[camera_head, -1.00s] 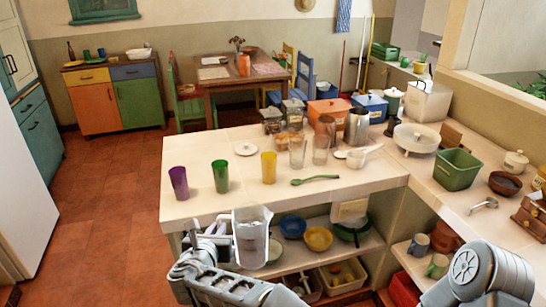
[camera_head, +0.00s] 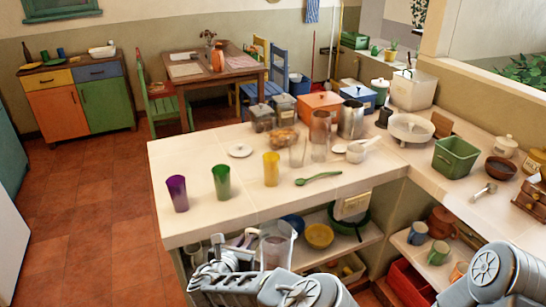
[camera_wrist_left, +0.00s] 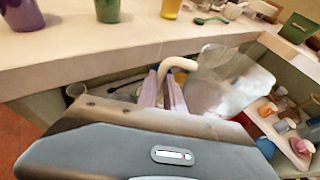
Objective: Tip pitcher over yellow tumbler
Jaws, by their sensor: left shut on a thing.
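The yellow tumbler (camera_head: 271,169) stands upright on the counter, right of the green tumbler (camera_head: 221,182) and purple tumbler (camera_head: 177,193). Its lower part also shows at the top of the left wrist view (camera_wrist_left: 171,8). The clear pitcher (camera_head: 278,243) is in front of the counter's front edge, apart from the tumblers. My left gripper (camera_head: 240,247) is shut on the pitcher's handle; the left wrist view shows the pale handle (camera_wrist_left: 180,63) between the fingers and the pitcher body (camera_wrist_left: 228,85) to the right. My right gripper is out of view.
The white counter (camera_head: 215,225) has a green spoon (camera_head: 318,178), clear glasses (camera_head: 298,153) and a metal canister (camera_head: 351,120) beyond the yellow tumbler. Bowls, including a yellow one (camera_head: 319,236), sit on the shelf below. Bare counter lies in front of the tumblers.

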